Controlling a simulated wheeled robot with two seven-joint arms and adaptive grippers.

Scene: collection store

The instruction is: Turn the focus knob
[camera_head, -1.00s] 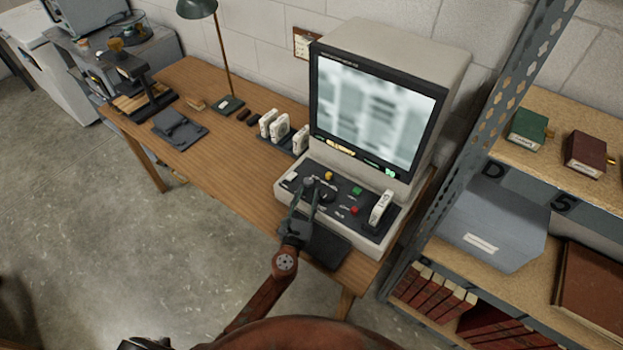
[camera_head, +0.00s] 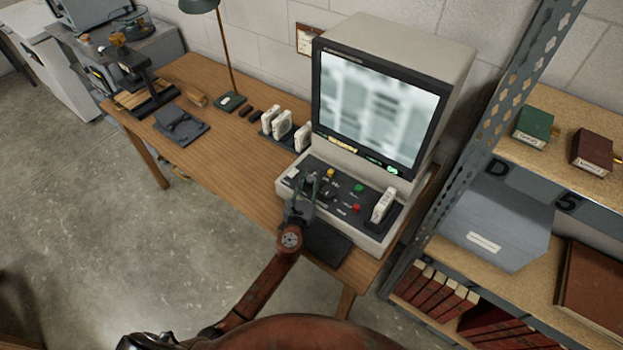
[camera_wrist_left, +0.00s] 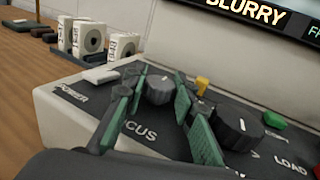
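The focus knob (camera_wrist_left: 158,89) is a dark, ridged dial with a white mark, above the "FOCUS" lettering on the reader's black control panel (camera_wrist_left: 80,98). My left gripper (camera_wrist_left: 160,76) is open, with one green-padded finger on each side of this knob. I cannot tell whether the pads touch it. In the head view my left gripper (camera_head: 304,184) is over the left part of the panel and hides much of the knob. The reader's screen (camera_head: 375,110) shows a blurred grey picture, and "BLURRY" (camera_wrist_left: 245,12) is lit below it. My right gripper is not in view.
A second dark knob (camera_wrist_left: 238,126) stands close beside my right-hand finger. A yellow button (camera_wrist_left: 202,85) and a green button (camera_wrist_left: 275,120) are nearby. White film boxes (camera_head: 282,124) stand left of the reader. A metal shelf (camera_head: 500,110) rises at the right.

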